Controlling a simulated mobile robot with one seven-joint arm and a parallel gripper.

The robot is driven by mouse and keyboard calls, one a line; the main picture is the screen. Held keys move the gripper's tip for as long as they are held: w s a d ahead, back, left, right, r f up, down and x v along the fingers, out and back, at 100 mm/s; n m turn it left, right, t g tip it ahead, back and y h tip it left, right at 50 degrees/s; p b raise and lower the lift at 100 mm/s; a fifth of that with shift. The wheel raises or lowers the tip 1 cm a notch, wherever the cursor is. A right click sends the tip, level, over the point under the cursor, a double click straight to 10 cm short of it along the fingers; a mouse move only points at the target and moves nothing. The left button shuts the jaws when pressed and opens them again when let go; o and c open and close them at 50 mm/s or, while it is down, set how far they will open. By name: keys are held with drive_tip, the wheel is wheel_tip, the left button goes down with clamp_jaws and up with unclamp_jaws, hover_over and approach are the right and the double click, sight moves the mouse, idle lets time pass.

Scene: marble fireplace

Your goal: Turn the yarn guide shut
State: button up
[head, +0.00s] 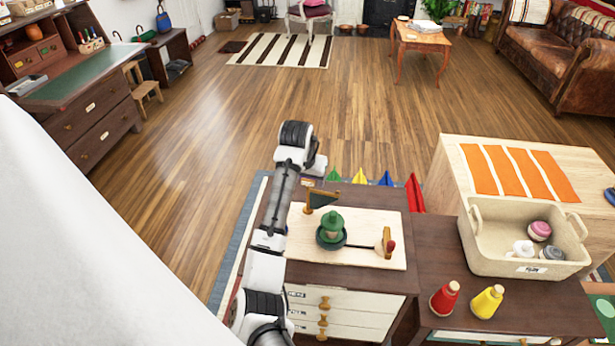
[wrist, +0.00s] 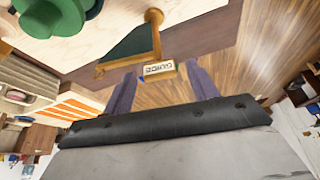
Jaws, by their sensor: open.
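The yarn guide is a dark green, wood-edged flag on a wooden post. In the head view the yarn guide (head: 321,199) stands at the back left of the pale board (head: 365,258). In the wrist view the yarn guide (wrist: 130,49) lies just beyond my fingertips, its post at the upper right. A small label (wrist: 158,70), seemingly reading GUIDE, shows between the fingertips. My gripper (wrist: 161,73) is open, its two purplish fingers apart, with nothing seen held. In the head view my gripper is mostly hidden behind my arm, near the board's back left corner.
A green spool-like piece (head: 332,229) sits on the board close to the guide. A wooden piece with a red knob (head: 387,244) is at its right. Red (head: 444,299) and yellow (head: 487,302) cones and a bin (head: 520,262) stand further right. Open floor lies behind.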

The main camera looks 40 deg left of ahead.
clamp_jaws()
idle(0.3)
